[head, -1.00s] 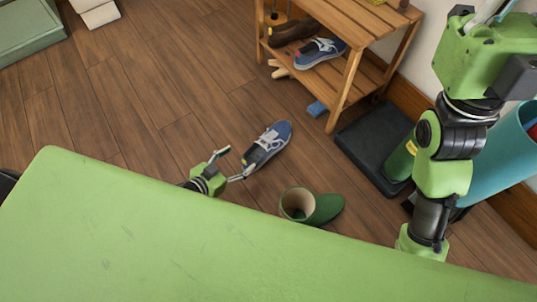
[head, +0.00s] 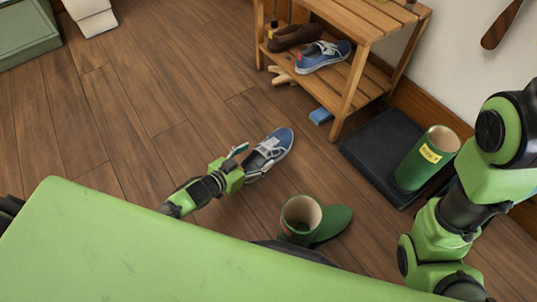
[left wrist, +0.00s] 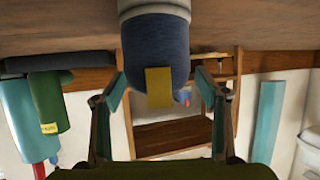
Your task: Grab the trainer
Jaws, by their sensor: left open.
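The blue trainer (head: 275,148) with a white sole lies on the wooden floor, its toe pointing away from me. My left gripper (head: 241,166) is at its heel end, low over the floor. In the left wrist view, which appears upside down, the trainer's blue heel (left wrist: 160,45) with a yellow tab lies between the spread fingers of the left gripper (left wrist: 160,78). Gaps show on both sides of the heel. A similar blue trainer (head: 322,56) sits on the shoe rack's lower shelf. My right arm is at the right, its gripper out of view.
A green boot (head: 333,223) stands on the floor close to the right of the trainer. Another green boot (head: 425,160) stands on a black tray (head: 366,150). The wooden rack (head: 346,103) and a blue block (head: 321,116) are beyond. Floor at left is clear.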

